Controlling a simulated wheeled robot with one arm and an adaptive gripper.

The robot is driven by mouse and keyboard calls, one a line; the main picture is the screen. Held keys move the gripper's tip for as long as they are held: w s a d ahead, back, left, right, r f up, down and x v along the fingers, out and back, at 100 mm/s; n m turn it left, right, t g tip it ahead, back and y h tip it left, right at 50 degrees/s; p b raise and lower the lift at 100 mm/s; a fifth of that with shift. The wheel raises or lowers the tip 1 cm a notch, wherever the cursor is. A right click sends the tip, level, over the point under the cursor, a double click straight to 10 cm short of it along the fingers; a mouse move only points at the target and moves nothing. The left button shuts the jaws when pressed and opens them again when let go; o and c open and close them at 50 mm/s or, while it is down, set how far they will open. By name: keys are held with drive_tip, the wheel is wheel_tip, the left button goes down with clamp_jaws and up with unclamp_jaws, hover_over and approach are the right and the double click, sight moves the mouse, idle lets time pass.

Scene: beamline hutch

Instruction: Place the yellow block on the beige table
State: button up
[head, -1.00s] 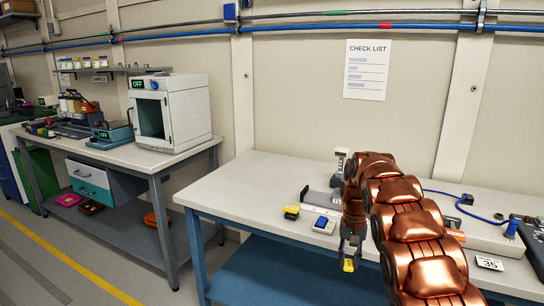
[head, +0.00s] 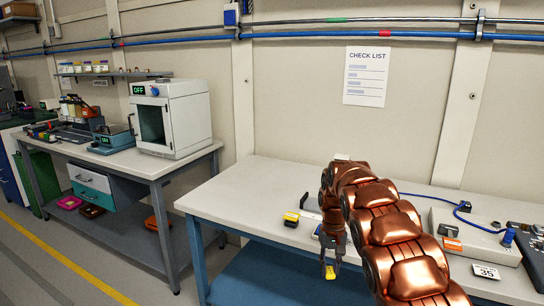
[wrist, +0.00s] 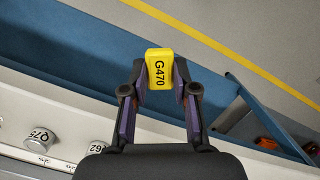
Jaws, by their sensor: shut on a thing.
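The yellow block (wrist: 160,69), labelled G470, is held between the fingertips of my gripper (wrist: 160,80) in the wrist view. In the head view my gripper (head: 330,262) points down with the yellow block (head: 330,272) at its tip, in front of the near table's front edge. The near table (head: 245,190) has a pale beige top and a blue frame. In the wrist view its top (wrist: 70,130) lies at lower left, and the block appears over the blue lower shelf (wrist: 60,50). My arm hides part of the top.
A yellow-and-black item (head: 291,218) sits on the near table, left of my arm. A grey box with a blue cable (head: 465,240) and a "35" tag (head: 486,271) are at right. The tabletop's left part is clear. Another table (head: 110,160) with a white oven (head: 172,118) stands left.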

drive_tip(key=s+d+r+p, duration=0.1)
drive_tip(key=s+r+p, duration=0.6)
drive_tip(key=s+p, duration=0.1)
drive_tip(key=shift+s+d+p, duration=0.15)
drive_tip(key=shift+s+p, duration=0.15)
drive_tip(key=shift+p, duration=0.45)
